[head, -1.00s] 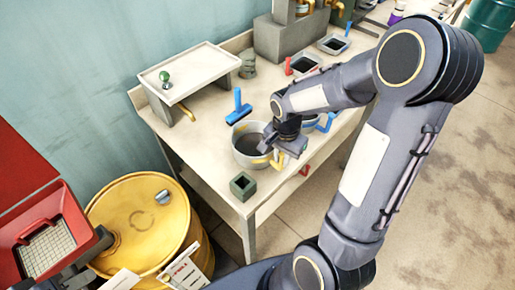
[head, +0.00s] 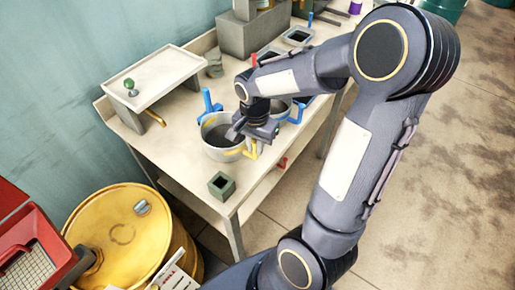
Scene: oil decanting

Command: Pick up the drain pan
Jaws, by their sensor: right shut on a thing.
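The drain pan (head: 219,153) is a round grey pan with yellow handles, near the front edge of the workbench. Its inside looks dark. My right gripper (head: 237,131) reaches down over the pan's right side and is shut at its rim. The fingertips are small and partly hidden by the gripper body, so the exact grip point is unclear. The pan looks roughly level; I cannot tell whether its bottom is clear of the bench. My left gripper is not in view.
A second pan with blue handles (head: 296,112) stands close on the right, partly behind my gripper. A small square grey-green block (head: 221,186) sits in front. A blue-handled tool (head: 208,102) is behind. A raised white tray (head: 153,74) and a yellow drum (head: 118,235) are at left.

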